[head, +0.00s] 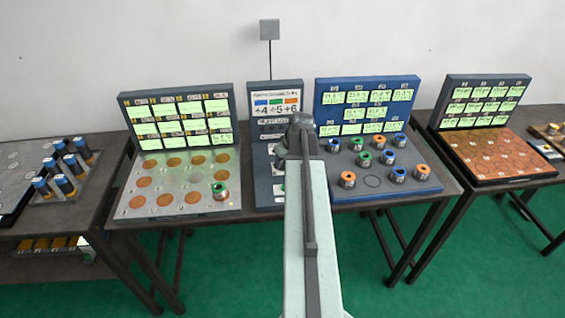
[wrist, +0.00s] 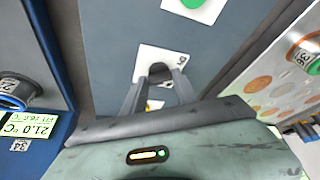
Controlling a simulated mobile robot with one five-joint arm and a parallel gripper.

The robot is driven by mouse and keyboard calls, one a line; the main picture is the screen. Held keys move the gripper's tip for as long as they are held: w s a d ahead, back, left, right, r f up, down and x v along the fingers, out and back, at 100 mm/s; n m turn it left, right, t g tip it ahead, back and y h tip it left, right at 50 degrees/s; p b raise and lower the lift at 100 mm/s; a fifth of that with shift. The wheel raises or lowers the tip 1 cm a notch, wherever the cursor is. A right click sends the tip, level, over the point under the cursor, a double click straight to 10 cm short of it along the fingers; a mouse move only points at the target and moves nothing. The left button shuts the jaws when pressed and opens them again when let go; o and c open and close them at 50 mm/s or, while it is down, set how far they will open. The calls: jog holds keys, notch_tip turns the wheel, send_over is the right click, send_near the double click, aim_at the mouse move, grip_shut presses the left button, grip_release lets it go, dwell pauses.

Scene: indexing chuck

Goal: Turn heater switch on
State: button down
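In the wrist view a white plate (wrist: 147,58) on this blue-grey panel carries a dark round part, perhaps a switch knob (wrist: 160,70). I cannot read its label well enough to say it is the heater switch. My gripper (wrist: 160,80) has its two fingers apart, one on each side of the dark part. Whether they touch it is not clear. The fingertips are hidden in the head view.
A green round button (wrist: 193,3) sits on another white plate farther along the panel. A board with orange discs (head: 180,185) stands to the left, and a blue-framed board (head: 322,120) with several coloured-top cylinders to the right. Both are close beside my gripper.

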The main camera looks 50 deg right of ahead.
jog(key=shift+m, duration=0.3)
jog(key=m, duration=0.1)
jog(key=m+h, duration=0.1)
jog(key=m, duration=0.1)
jog(key=m+g+h, duration=0.1)
jog(key=m, duration=0.1)
jog(key=shift+w+a, duration=0.1)
jog(key=shift+a, duration=0.15)
jog(key=m+g, duration=0.1)
jog(key=m, duration=0.2)
jog(key=m+g+h, duration=0.1)
jog(key=m, duration=0.2)
jog(key=shift+w+a, duration=0.1)
jog(key=shift+w, duration=0.1)
jog(key=shift+m, duration=0.3)
jog(key=c, duration=1)
grip_release()
jog(key=shift+h, duration=0.3)
jog(key=shift+o, duration=0.2)
